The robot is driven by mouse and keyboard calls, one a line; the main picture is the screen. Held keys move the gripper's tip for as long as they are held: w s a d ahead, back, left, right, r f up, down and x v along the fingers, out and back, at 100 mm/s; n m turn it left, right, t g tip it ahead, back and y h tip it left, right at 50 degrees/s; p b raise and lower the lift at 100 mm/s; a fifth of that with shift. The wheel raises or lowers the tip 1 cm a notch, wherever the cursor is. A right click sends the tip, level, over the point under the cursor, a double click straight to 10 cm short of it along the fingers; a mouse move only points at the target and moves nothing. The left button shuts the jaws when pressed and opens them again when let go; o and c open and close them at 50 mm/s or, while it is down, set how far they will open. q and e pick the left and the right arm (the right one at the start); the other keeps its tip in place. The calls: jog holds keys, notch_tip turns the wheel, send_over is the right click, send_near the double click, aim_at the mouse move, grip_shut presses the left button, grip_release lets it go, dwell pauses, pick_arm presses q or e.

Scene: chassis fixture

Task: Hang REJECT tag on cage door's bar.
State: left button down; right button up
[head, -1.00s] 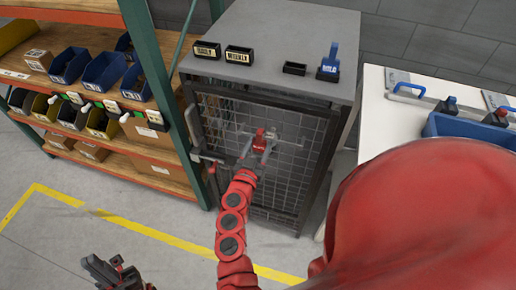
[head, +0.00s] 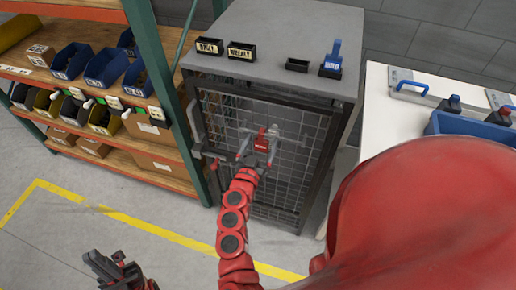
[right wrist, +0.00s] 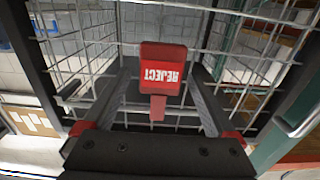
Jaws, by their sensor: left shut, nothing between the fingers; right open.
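The red REJECT tag (head: 261,145) is at the mesh door (head: 290,175) of the grey cage, below its red stem. In the right wrist view the tag (right wrist: 163,68) reads upside down, and its stem meets the horizontal bar (right wrist: 85,103). It appears to hang there; the hook's contact behind is hidden. My right gripper (head: 259,152) is open around the tag, with a finger on each side and gaps between; its fingers also show in the right wrist view (right wrist: 160,95). My left gripper (head: 112,266) is shut and empty, low at the left over the floor.
Shelves with bins (head: 105,70) stand left of the cage, behind a green post (head: 165,80). The door's handle (head: 197,145) juts out at its left edge. Small black holders (head: 241,50) sit on the cage top (head: 280,25). A white table (head: 385,125) is at the right.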

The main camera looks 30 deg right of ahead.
jog(key=v, duration=1.7)
jog(key=shift+s+b, duration=0.2)
jog(key=shift+b, duration=0.25)
